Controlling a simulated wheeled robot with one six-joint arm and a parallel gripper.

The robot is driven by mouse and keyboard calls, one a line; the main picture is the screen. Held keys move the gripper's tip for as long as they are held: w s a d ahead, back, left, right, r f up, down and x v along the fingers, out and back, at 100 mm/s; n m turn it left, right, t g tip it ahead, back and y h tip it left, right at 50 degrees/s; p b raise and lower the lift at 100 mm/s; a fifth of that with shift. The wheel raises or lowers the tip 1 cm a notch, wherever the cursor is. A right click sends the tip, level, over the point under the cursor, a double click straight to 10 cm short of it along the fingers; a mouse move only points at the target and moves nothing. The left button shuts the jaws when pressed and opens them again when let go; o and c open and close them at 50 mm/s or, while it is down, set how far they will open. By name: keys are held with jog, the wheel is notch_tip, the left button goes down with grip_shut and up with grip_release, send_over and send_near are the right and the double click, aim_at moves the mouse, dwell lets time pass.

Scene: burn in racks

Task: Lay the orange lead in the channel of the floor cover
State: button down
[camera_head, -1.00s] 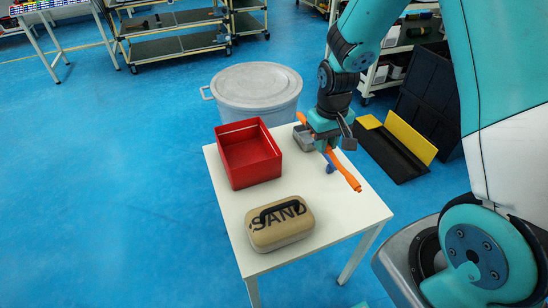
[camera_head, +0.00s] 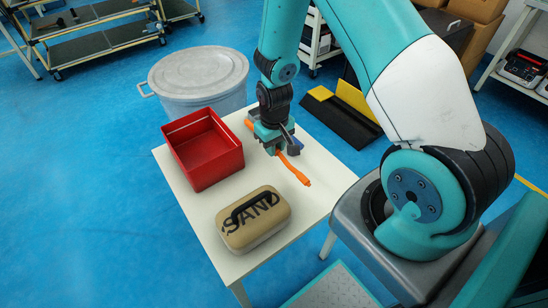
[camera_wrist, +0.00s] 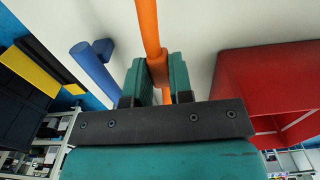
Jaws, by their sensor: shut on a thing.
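The orange lead (camera_head: 294,171) lies across the right part of the white table, one end pointing to the table's right edge. My gripper (camera_head: 276,148) is over the table, shut on the lead's middle. In the wrist view the lead (camera_wrist: 148,25) runs between the two teal fingers of my gripper (camera_wrist: 158,78). I cannot tell whether the lead is clear of the tabletop. The floor cover (camera_head: 336,119) is on the blue floor beyond the table, black with a raised yellow flap (camera_head: 356,98). The inside of its channel is not clear at this size.
The white table (camera_head: 190,205) also holds a red open box (camera_head: 205,165), a tan SAND case (camera_head: 253,220) and a blue object (camera_wrist: 93,72) beside the lead. A grey lidded bin (camera_head: 198,75) stands behind. Racks stand farther back; blue floor is open at left.

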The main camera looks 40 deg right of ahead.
aim_at(274, 163)
jog(key=shift+f, duration=2.3)
jog(key=shift+f+b, duration=0.15)
jog(key=shift+b, duration=0.15)
jog(key=c, duration=1)
grip_release()
